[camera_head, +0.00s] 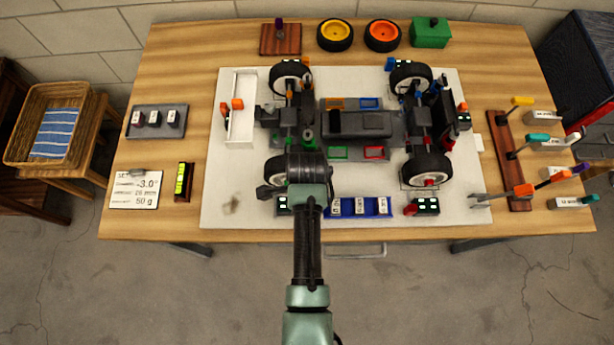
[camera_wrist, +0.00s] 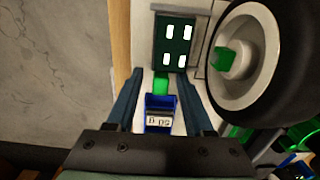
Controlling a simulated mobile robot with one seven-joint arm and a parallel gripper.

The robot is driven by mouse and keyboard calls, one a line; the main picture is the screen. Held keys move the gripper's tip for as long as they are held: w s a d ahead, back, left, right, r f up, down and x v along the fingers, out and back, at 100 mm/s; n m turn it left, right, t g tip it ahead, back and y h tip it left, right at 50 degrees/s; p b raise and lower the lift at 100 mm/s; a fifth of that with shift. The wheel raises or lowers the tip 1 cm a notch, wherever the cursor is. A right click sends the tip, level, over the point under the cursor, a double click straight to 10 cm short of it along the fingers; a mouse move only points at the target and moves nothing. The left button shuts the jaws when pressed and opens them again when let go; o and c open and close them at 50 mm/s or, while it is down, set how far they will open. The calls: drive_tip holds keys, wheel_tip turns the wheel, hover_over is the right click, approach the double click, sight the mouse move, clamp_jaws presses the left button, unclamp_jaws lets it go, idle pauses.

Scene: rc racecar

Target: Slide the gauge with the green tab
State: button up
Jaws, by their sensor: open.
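The gauge is a dark block with several lit white windows; it shows in the wrist view (camera_wrist: 174,46) and by the front left wheel in the head view (camera_head: 283,204). Its green tab (camera_wrist: 161,84) sticks out from the block's near end in the wrist view. My gripper (camera_wrist: 161,74) is open and empty, with one finger on each side of the green tab. A gap shows between the tab and each finger; I cannot tell the height of the fingertips above it. In the head view my arm hides the tab and the fingertips.
A blue tray with numbered white blocks (camera_head: 388,207) lies close to the tab; its end shows between my fingers. A large black wheel (camera_wrist: 285,50) stands close right of the gauge in the wrist view. Another lit block with a red tab (camera_head: 427,206) sits farther right.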

drive_tip(key=shift+c, duration=0.3)
clamp_jaws()
idle(1.1)
